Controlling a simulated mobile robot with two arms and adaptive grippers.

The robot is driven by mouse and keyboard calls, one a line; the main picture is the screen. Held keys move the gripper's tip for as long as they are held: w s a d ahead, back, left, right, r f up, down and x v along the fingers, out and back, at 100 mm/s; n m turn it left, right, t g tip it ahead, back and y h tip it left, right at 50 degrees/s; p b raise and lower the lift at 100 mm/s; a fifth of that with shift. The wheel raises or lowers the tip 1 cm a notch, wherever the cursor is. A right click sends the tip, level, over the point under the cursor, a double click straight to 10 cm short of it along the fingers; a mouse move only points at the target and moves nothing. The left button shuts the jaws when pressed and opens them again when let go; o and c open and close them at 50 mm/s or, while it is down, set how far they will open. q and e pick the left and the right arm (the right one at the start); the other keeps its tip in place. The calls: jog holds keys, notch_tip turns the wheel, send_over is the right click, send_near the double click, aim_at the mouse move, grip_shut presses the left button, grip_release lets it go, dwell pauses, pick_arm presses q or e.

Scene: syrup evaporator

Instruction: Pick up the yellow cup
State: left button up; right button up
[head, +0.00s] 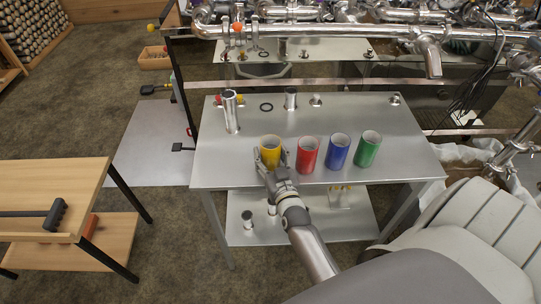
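The yellow cup (270,148) stands upright at the left end of a row of cups near the front edge of the metal table (225,172). My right gripper (271,160) is at the yellow cup, with its fingers around the cup's near lower side. The gripper hides the cup's lower part. I cannot tell whether the fingers press on the cup or stand slightly apart from it. My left gripper is not in view.
A red cup (307,155), a blue cup (338,152) and a green cup (367,150) stand to the right. Metal posts (231,112) rise at the table's back left. A wooden table (50,185) is at left, and a pale seat (450,240) at right.

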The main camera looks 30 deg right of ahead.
jog(key=c, duration=0.5)
jog(key=shift+r, duration=0.1)
